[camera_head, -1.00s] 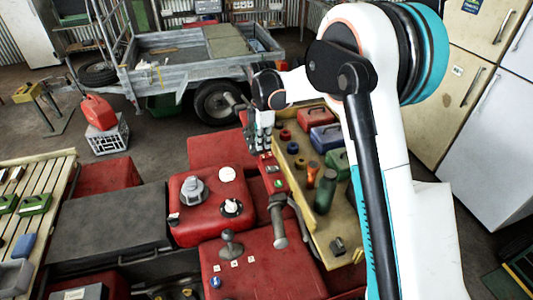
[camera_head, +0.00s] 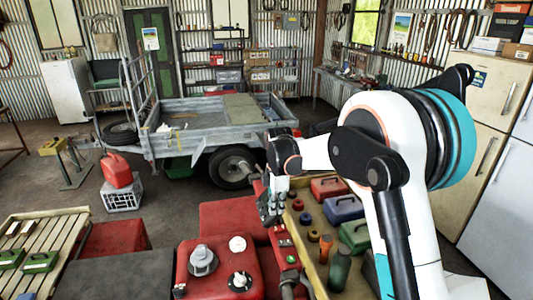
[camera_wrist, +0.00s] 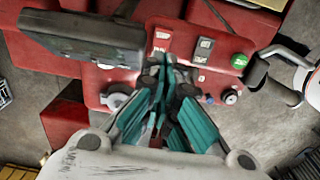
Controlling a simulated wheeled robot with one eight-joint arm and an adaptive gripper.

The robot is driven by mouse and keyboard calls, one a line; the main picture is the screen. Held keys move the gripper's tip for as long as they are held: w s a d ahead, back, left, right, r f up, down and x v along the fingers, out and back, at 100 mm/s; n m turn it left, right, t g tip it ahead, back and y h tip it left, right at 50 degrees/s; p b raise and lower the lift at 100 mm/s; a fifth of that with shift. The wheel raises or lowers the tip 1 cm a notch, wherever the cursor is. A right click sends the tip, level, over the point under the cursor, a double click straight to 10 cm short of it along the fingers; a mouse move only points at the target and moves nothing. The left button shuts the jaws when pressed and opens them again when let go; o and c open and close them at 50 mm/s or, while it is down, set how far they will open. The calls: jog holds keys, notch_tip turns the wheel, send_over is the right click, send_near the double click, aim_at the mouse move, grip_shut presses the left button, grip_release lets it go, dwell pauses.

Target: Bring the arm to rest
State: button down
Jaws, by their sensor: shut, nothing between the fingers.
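My white and teal arm (camera_head: 402,215) stands at the right of the head view, bent at a raised joint. My gripper (camera_head: 268,207) hangs at its far end, small and partly hidden, above the red machine body (camera_head: 225,270). In the wrist view, the teal fingers of my gripper (camera_wrist: 165,80) are close together, with nothing seen held. They point at the red panel (camera_wrist: 190,52), which bears switches and a green button (camera_wrist: 239,61). I cannot tell how far the fingertips are from it.
A tan tray (camera_head: 312,262) with coloured boxes and bottles lies between gripper and arm. A grey trailer (camera_head: 190,143) stands behind. A slatted bench (camera_head: 62,250) is at left, fridges (camera_head: 485,200) at right. Open floor lies near the red can (camera_head: 116,170).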

jog(key=s+d+r+m+t+b, duration=0.1)
jog(key=s+d+m+t+b, duration=0.1)
jog(key=s+d+m+b, duration=0.5)
jog(key=s+d+r+m+t+b, duration=0.25)
jog(key=s+b, duration=0.35)
jog(key=s, duration=0.4)
jog(key=s+d+f+m+t+b, duration=0.1)
jog(key=s+d+f+m+b, duration=0.1)
jog(key=s+f+m+b, duration=0.3)
jog(key=s+d+f+m+t+b, duration=0.1)
jog(key=s+d+f+m+b, duration=0.2)
jog(key=s+f, duration=0.6)
jog(key=s+m+b, duration=0.2)
jog(key=s+b, duration=0.1)
jog(key=shift+s+f+m+t, duration=0.35)
jog(key=shift+s, duration=0.05)
